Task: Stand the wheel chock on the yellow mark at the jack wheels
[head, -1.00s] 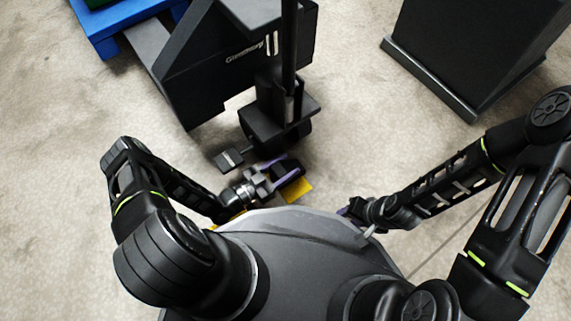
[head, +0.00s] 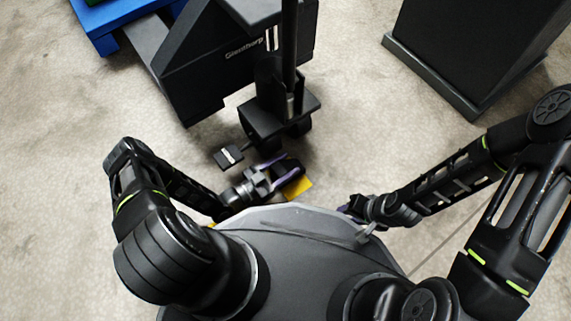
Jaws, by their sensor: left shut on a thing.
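My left gripper (head: 275,175) is low over the floor in the middle of the head view, its purple fingers shut on the dark wheel chock (head: 289,169). The chock is at the yellow mark (head: 298,188), which shows at its lower right and is partly covered by it. I cannot tell whether the chock touches the floor. The black pallet jack (head: 275,112) stands just beyond, its wheels (head: 300,127) dark and partly hidden under its body. My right gripper (head: 348,208) is right of my body; its fingertips are mostly hidden, so its opening is unclear.
A black pedal-like part (head: 229,156) juts from the jack, left of the gripper. A blue pallet (head: 112,22) sits on the fork at the upper left. A large black cabinet (head: 465,50) stands at the upper right.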

